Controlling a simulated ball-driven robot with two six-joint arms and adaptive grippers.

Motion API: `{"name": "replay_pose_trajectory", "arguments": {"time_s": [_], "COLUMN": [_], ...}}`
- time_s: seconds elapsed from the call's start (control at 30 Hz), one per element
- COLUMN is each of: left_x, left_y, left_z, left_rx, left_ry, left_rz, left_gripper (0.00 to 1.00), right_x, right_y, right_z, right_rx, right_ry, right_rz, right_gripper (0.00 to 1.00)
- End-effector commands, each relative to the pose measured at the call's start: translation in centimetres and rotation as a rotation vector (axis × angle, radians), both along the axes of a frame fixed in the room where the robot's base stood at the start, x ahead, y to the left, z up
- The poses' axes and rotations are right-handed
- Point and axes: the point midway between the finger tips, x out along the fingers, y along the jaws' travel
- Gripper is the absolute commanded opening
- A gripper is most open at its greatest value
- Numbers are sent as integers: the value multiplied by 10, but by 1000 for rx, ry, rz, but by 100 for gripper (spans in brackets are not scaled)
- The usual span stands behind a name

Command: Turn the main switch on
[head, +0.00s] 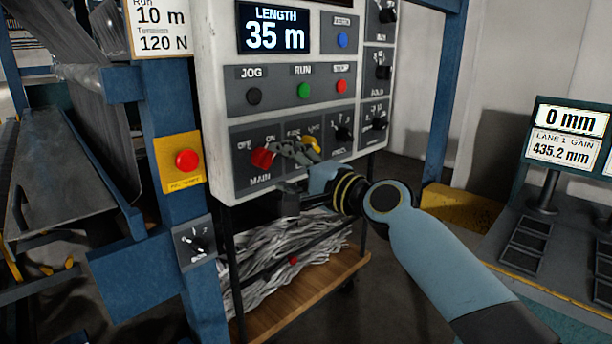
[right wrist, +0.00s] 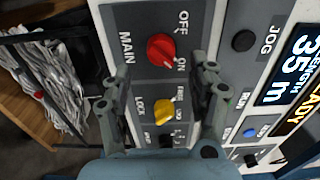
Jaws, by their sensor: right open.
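The main switch is a red rotary knob (head: 262,158) labelled MAIN, with OFF and ON marks, at the lower left of the grey control panel. It also shows in the right wrist view as a red knob (right wrist: 160,48), where its pointer seems to lie toward the ON mark. My right gripper (head: 279,168) is open and empty just right of the knob in the head view. In the right wrist view its two fingers (right wrist: 160,76) stand apart, with the knob beyond and between their tips. I cannot tell whether either finger touches it. My left gripper is out of view.
A yellow lock knob (right wrist: 165,108) sits beside the main switch, close to my fingers. JOG, RUN and STOP buttons (head: 304,90) are above. A red emergency button (head: 187,160) is on the blue post at left. Grey material lies on a wooden shelf (head: 300,300) below.

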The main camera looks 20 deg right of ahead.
Motion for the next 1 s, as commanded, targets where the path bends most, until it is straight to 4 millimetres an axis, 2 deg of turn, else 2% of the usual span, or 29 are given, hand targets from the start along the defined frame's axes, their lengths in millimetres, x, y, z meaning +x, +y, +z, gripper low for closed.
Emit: {"name": "replay_pose_trajectory", "arguments": {"time_s": [0.03, 0.2, 0.37, 0.9, 1.0], "left_x": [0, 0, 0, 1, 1], "left_y": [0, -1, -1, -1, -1], "left_z": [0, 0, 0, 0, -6], "left_rx": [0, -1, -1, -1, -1], "left_ry": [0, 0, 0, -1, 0], "left_rz": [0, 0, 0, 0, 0], "left_gripper": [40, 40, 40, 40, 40], "right_x": [-13, -45, -62, -66, -68], "right_y": [-4, -16, -22, -23, -23], "right_z": [-1, -1, -1, 0, -10], "right_rx": [-3, -3, -2, 1, 2], "right_ry": [2, 2, 2, 0, 8], "right_rz": [1, 1, 1, 1, 1], "right_gripper": [60, 60, 60, 60, 60]}}
